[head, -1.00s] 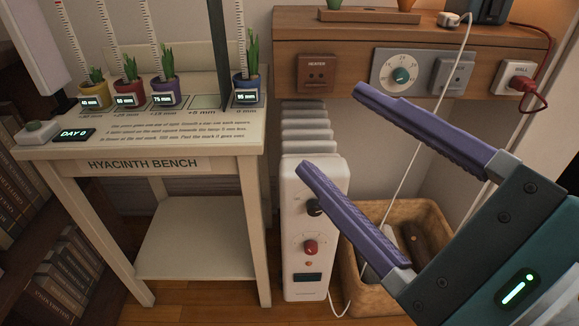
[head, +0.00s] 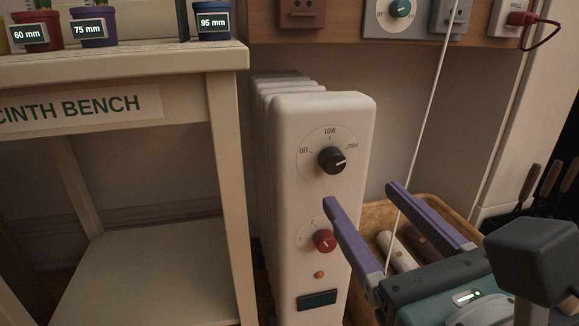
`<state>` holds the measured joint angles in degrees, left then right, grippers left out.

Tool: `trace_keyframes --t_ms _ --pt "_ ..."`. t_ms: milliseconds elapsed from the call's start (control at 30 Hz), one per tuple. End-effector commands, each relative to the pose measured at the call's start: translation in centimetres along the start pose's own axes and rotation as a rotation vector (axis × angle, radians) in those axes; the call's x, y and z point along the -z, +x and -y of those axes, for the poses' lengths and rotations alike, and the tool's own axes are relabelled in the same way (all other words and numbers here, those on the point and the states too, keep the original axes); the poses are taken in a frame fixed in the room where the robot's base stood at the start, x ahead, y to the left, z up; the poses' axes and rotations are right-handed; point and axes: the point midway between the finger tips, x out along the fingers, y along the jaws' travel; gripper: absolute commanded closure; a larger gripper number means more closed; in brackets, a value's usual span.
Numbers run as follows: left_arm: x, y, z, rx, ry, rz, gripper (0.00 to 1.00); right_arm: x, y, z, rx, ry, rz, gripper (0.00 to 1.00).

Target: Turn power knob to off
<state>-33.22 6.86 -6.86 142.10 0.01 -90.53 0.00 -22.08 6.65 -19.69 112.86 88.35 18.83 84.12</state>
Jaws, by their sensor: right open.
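The black power knob (head: 331,160) sits high on the front of a white heater (head: 350,115), inside a dial marked OFF at left, LOW at top and HIGH at right. Its pale pointer line appears turned to the right, toward HIGH. My right gripper (head: 361,195) is open and empty, its two purple fingers apart. In the picture the fingertips lie below and to the right of the black knob, apart from it. The left fingertip shows close beside the lower red knob (head: 324,241); I cannot tell whether they touch. My left gripper is not in view.
A small orange light (head: 319,275) and a dark display (head: 317,299) are below the red knob. The hyacinth bench (head: 225,150) stands close on the left. A basket (head: 378,214) is behind my right gripper. A white cord (head: 425,115) hangs down at the right.

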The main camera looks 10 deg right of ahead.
Motion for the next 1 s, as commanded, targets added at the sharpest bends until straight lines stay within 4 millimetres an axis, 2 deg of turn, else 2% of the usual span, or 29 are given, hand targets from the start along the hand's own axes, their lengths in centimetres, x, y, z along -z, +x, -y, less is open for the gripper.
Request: trace_keyframes --t_ms 200,400,533,800,1000 --pt "0.1 -0.3 0.0 -0.001 0.000 0.000 0.50 -0.2 4.2 0.0 0.000 0.000 0.004 0.31" --pt "0.1 -0.2 0.0 -0.001 0.000 -0.001 0.50 -0.1 6.8 -0.1 -0.001 -0.001 0.003 0.31" --pt "0.1 -0.1 0.0 0.000 0.000 -0.001 0.50 -0.1 7.5 -0.1 -0.001 -0.001 0.002 0.31" --pt "0.1 -0.1 0.0 0.000 0.000 0.000 0.50 -0.1 7.5 -0.1 -0.002 -0.001 0.000 0.31" --pt "0.0 -0.1 0.0 0.000 0.000 0.000 0.50 -0.1 7.5 -0.1 -0.002 -0.002 0.001 0.53"
